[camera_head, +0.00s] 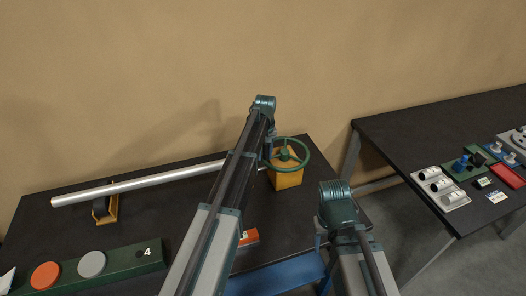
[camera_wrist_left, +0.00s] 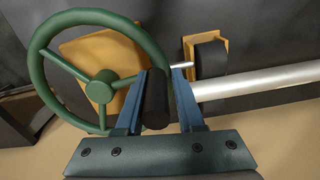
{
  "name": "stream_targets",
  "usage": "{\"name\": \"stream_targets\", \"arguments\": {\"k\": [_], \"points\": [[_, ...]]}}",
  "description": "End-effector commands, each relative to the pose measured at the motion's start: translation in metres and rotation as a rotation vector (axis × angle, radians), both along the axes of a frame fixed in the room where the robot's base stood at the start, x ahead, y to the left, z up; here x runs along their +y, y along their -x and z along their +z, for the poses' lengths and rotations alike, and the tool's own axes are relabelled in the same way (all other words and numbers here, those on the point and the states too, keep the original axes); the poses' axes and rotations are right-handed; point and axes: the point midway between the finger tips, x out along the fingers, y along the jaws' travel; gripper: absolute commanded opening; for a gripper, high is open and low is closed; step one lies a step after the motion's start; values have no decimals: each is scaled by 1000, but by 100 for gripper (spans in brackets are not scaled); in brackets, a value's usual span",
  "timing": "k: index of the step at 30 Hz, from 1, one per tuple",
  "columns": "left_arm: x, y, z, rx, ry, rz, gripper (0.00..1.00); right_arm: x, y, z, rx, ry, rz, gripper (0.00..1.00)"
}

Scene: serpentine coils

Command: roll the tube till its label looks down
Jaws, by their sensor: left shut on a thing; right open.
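The tube (camera_head: 150,180) is a long silver pipe lying across the left table; no label shows on its visible side. It also shows in the wrist view (camera_wrist_left: 260,79). Its left part rests on a yellow stand with a black roller (camera_head: 105,209); its right end is behind my left arm. A green handwheel (camera_head: 289,154) stands on a yellow block (camera_head: 286,178). My left gripper (camera_wrist_left: 156,100) is shut on the wheel's black handle (camera_wrist_left: 155,92). My right gripper (camera_head: 319,238) is mostly hidden by its arm, open, in front of the block and apart from it.
A green board (camera_head: 120,262) with an orange disc (camera_head: 45,275), a grey disc (camera_head: 92,264) and a "4" lies at front left. A small red-orange item (camera_head: 248,237) lies behind my left arm. A second table (camera_head: 400,135) at right holds several small parts.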

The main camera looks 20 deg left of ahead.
Motion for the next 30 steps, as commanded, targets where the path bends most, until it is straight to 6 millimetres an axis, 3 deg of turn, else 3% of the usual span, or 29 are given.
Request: {"name": "stream_targets", "arguments": {"k": [7, 26, 27, 30], "points": [[-12, 4, 0, -9, 10, 20, 0, 0, 0, 0, 0, 0, 0, 58], [-15, 5, 0, -10, 10, 17, 0, 0, 0, 0, 0, 0, 0, 58], [-15, 5, 0, -10, 10, 17, 39, 0, 0, 0, 0, 0, 0, 58], [-14, 6, 0, -9, 9, 18, 57, 0, 0, 0, 0, 0, 0, 58]]}}
